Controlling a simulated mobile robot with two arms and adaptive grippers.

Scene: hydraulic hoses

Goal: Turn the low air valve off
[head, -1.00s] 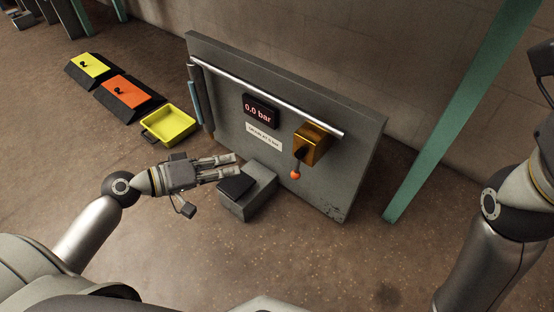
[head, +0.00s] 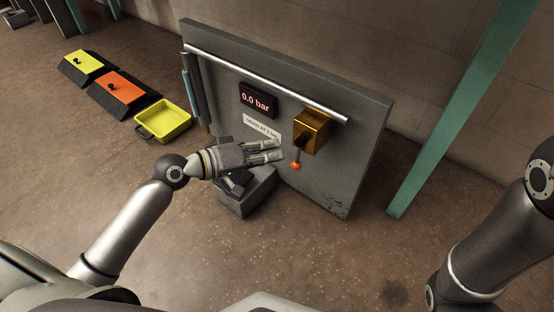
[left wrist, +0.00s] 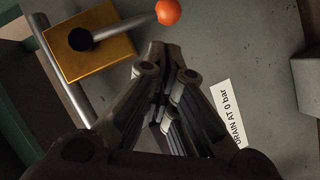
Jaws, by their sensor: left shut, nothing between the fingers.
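The fingers (left wrist: 163,50) point toward the knob with a gap between. My right gripper is out of view.
A display (head: 258,100) reads 0.0 bar above a white label (head: 262,127). A silver rail (head: 265,83) crosses the panel. A grey block (head: 248,197) stands under my left gripper. A yellow tray (head: 163,121) lies left. A green post (head: 455,105) stands right.

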